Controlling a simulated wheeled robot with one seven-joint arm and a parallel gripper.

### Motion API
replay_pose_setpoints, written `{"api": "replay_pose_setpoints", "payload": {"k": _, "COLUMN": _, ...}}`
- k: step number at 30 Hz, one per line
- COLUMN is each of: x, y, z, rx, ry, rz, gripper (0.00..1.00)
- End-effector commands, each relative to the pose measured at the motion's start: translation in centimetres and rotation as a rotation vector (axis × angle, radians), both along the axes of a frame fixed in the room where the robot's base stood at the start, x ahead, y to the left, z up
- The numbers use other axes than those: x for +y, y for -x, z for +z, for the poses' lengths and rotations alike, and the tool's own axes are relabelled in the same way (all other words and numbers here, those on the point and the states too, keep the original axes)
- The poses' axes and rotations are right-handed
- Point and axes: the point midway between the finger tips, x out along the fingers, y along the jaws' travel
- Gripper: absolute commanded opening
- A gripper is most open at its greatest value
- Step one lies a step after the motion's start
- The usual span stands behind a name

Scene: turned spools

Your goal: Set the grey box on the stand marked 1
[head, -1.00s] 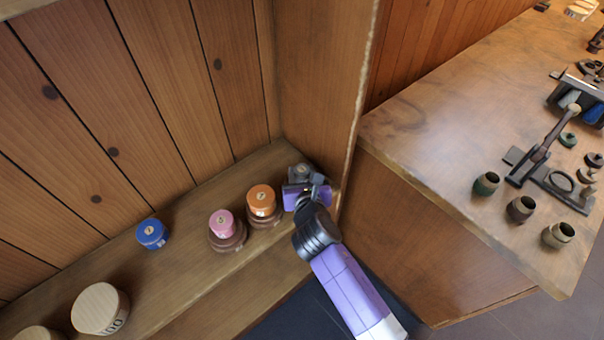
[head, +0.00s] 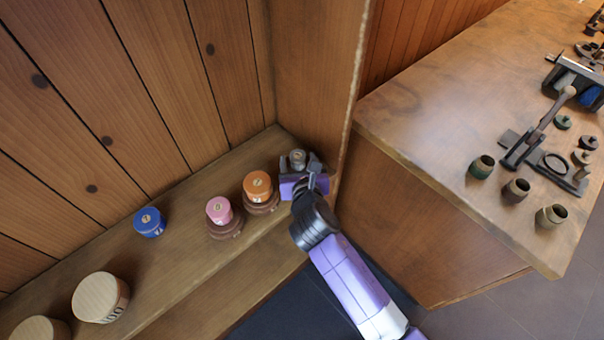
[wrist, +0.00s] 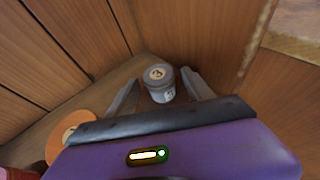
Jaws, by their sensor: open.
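The grey box (head: 297,157) is a small round drum with a pale label on top, upright at the corner end of the wooden shelf. In the wrist view, the grey box (wrist: 160,84) stands between the two fingers. My gripper (head: 303,167) is open; its fingers (wrist: 158,77) are on either side of the box, with gaps visible. Two dark brown round stands show: one (head: 262,208) under an orange box (head: 257,184), one (head: 226,231) under a pink box (head: 219,209). I cannot read a mark 1 on either stand.
A blue box (head: 149,222) and larger pale wooden drums (head: 100,297) sit farther left on the shelf (head: 180,258). Wooden walls close the corner behind and right of the grey box. A separate counter (head: 420,120) at right holds dark pots and tools.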

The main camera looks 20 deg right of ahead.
Motion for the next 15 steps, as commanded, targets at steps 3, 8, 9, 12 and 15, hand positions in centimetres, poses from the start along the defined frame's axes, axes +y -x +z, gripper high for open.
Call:
{"api": "replay_pose_setpoints", "payload": {"k": 3, "x": 0.7, "y": 2.2, "z": 0.9, "rx": -0.001, "ry": 0.000, "rz": 0.003, "gripper": 0.60}}
{"api": "replay_pose_setpoints", "payload": {"k": 8, "x": 1.5, "y": 5.2, "z": 2.2, "rx": 0.000, "ry": 0.000, "rz": 0.003, "gripper": 0.60}}
{"api": "replay_pose_setpoints", "payload": {"k": 9, "x": 1.7, "y": 5.9, "z": 2.4, "rx": 0.001, "ry": 0.001, "rz": 0.003, "gripper": 0.60}}
{"api": "replay_pose_setpoints", "payload": {"k": 12, "x": 2.1, "y": 7.4, "z": 3.1, "rx": 0.000, "ry": -0.001, "rz": 0.002, "gripper": 0.60}}
{"api": "replay_pose_setpoints", "payload": {"k": 15, "x": 2.4, "y": 8.4, "z": 3.6, "rx": 0.000, "ry": -0.001, "rz": 0.002, "gripper": 0.60}}
